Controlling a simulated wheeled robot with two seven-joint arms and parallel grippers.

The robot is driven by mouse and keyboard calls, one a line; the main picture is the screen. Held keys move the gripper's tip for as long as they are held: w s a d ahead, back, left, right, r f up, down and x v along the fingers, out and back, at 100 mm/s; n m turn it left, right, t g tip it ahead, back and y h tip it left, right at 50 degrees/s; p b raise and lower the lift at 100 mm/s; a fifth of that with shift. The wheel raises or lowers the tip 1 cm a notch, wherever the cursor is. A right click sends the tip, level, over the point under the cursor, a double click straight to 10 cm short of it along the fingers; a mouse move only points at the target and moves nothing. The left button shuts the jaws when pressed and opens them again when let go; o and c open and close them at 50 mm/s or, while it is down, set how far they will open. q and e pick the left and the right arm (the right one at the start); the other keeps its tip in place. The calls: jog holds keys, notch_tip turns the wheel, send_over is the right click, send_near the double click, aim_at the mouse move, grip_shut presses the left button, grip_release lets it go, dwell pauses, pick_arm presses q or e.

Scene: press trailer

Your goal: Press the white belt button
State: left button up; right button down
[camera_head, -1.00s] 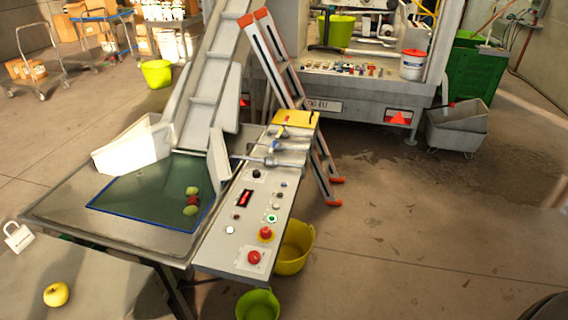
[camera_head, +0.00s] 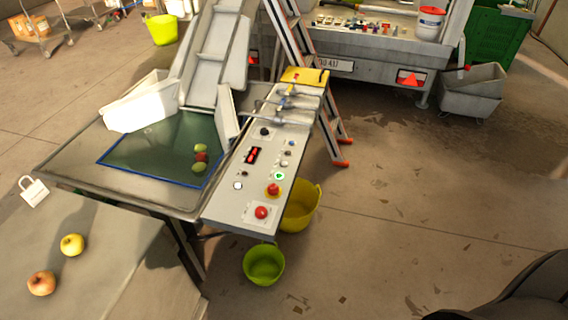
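The control panel (camera_head: 233,206) is a grey sloping box along the right side of the conveyor table. A small round white button (camera_head: 238,185) sits near its left edge, left of a red knob on a yellow base (camera_head: 273,189). A round green-and-white button (camera_head: 279,175) is just above that knob, and a red button (camera_head: 261,212) is at the panel's near end. Labels are too small to read. Neither of my grippers is in view, and nothing covers the white button.
A green belt area (camera_head: 150,150) holds several fruits. A yellow bucket (camera_head: 301,208) and a green bucket (camera_head: 263,264) stand by the panel's near end. Apples lie on a front-left surface (camera_head: 110,270).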

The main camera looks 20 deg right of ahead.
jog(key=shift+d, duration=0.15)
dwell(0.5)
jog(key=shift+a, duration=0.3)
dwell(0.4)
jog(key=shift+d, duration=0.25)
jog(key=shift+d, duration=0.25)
